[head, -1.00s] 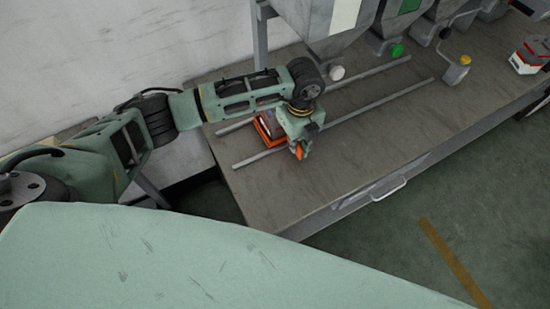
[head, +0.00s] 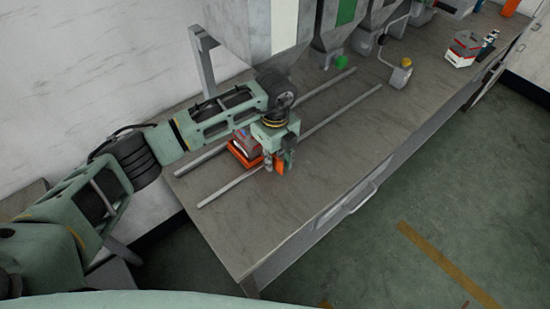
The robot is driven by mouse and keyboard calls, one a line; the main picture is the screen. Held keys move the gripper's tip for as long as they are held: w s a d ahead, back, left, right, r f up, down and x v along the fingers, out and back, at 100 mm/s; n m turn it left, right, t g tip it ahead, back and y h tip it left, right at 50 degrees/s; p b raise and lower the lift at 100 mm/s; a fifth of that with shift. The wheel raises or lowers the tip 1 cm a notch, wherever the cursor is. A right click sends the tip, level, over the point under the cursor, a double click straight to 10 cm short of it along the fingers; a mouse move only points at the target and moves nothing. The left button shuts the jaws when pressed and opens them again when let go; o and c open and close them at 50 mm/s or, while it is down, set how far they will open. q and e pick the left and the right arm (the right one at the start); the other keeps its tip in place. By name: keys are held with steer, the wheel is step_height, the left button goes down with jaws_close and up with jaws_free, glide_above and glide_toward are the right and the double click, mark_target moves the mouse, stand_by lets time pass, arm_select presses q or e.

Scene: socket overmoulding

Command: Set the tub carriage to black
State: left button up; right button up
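The tub carriage (head: 234,156) is an orange-red base with a dark tub on it. It sits between two parallel rails (head: 228,185) on the grey bench, near their left end and partly hidden by my wrist. My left gripper (head: 275,163) points down at the carriage's front right side, with orange parts at its fingertips. I cannot tell whether its fingers are closed on part of the carriage. Several hoppers stand behind the rails, including one with a white strip (head: 285,25) and one with a green strip (head: 346,12). No black marking is readable. My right gripper is not in view.
A green spout (head: 341,62) shows beneath a hopper. A grey bracket with a yellow knob (head: 406,62) stands beyond the rails. A red and white box (head: 465,48) lies farther right. The bench front has a handle (head: 360,198).

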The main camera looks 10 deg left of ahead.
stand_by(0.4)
arm_select(q)
steer(key=shift+s+a+r+p, duration=0.1)
steer(key=shift+s+a+p, duration=0.15)
steer(key=shift+p, duration=0.2)
steer(key=s+a+p, duration=0.4)
steer(key=s, duration=0.1)
steer(key=s+a+p, duration=0.4)
steer(key=s+a, duration=0.1)
steer(key=shift+s+a+r, duration=0.15)
steer(key=shift+s, duration=0.05)
step_height(320, 180, up, 6)
steer(key=b, duration=0.2)
steer(key=s+f+g+h, duration=0.1)
steer(key=s, duration=0.3)
steer(key=s+d+f+g+h+b, duration=0.1)
steer(key=s+g, duration=0.1)
steer(key=s, duration=0.2)
steer(key=s+d+f+m+g+h+b, duration=0.1)
steer(key=s+g+h, duration=0.1)
steer(key=s, duration=0.1)
steer(key=shift+s, duration=0.4)
steer(key=s+d+r+g+h+b, duration=0.2)
steer(key=s+r+g+h, duration=0.1)
steer(key=s+h, duration=0.3)
steer(key=shift+s+r+h, duration=0.25)
steer(key=shift+s+h, duration=0.15)
steer(key=shift+s, duration=0.25)
